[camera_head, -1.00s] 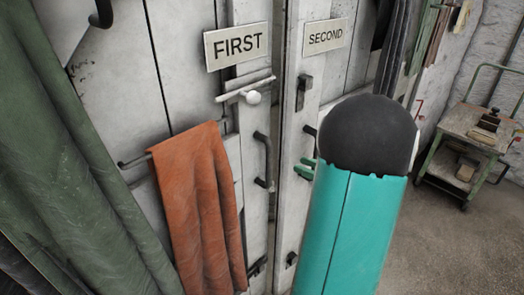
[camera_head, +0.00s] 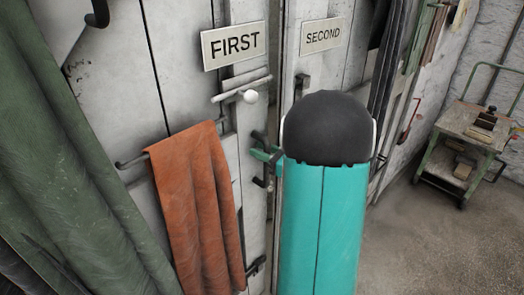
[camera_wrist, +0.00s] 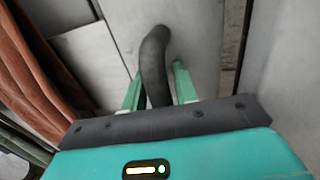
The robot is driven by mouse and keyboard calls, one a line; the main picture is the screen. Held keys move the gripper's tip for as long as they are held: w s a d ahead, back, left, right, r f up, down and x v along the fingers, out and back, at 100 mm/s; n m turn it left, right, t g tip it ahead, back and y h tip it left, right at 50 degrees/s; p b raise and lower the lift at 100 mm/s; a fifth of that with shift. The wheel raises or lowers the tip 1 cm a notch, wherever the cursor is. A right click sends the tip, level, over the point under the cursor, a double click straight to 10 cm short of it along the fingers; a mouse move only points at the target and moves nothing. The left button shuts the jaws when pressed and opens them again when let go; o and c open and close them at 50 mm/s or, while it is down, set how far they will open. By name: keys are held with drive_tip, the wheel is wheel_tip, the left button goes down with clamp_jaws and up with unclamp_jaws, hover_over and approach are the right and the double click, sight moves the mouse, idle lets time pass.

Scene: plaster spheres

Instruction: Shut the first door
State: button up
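The first door (camera_head: 190,85) is pale and worn, with a "FIRST" sign (camera_head: 234,46) near its top right. A narrow gap shows beside its right edge; I cannot tell how far it stands ajar. Its dark curved handle (camera_head: 268,182) is below the bolt with a white knob (camera_head: 250,97). In the wrist view the handle (camera_wrist: 155,65) passes between the green fingers of my gripper (camera_wrist: 158,82). The fingers stand apart, with space visible at the right finger. In the head view my gripper (camera_head: 265,155) is at the handle, partly hidden by my arm.
An orange cloth (camera_head: 195,210) hangs on a rail left of the handle. A green curtain (camera_head: 70,150) hangs at far left. The second door (camera_head: 315,75) adjoins on the right. A trolley (camera_head: 470,130) stands at the right, with open floor before it.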

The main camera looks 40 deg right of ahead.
clamp_jaws()
drive_tip(key=s, duration=0.9)
drive_tip(key=shift+s, duration=0.2)
drive_tip(key=shift+c, duration=0.6)
unclamp_jaws()
drive_tip(key=shift+a+f, duration=0.1)
drive_tip(key=shift+o, duration=0.6)
drive_tip(key=shift+s+a, duration=0.15)
drive_tip(key=shift+w, duration=0.25)
drive_tip(key=shift+w, duration=0.1)
